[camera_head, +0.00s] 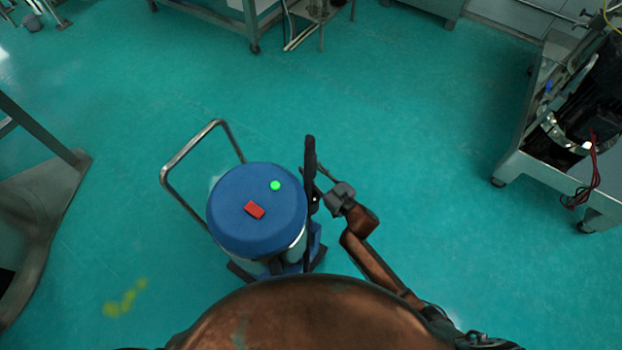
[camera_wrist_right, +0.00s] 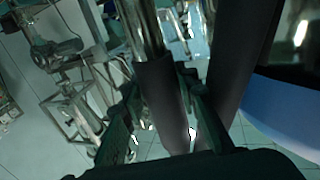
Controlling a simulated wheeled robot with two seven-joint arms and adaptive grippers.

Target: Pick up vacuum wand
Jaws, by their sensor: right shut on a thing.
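The vacuum wand (camera_head: 310,155) is a dark tube standing upright against the right side of the vacuum's blue lid (camera_head: 250,225). My right gripper (camera_head: 318,192) is at the wand and shut on it. In the right wrist view the wand (camera_wrist_right: 163,95) shows as a black sleeve with a bright metal tube above, between the two fingers of my right gripper (camera_wrist_right: 165,112). The wand's lower end is hidden beside the vacuum body in the head view. My left gripper is not in view.
The vacuum has a metal push handle (camera_head: 165,177) on its left. A red switch (camera_head: 254,210) and a green button (camera_head: 275,186) sit on the lid. A wheeled machine frame (camera_head: 515,168) stands at the right. The green floor (camera_head: 420,130) between is clear.

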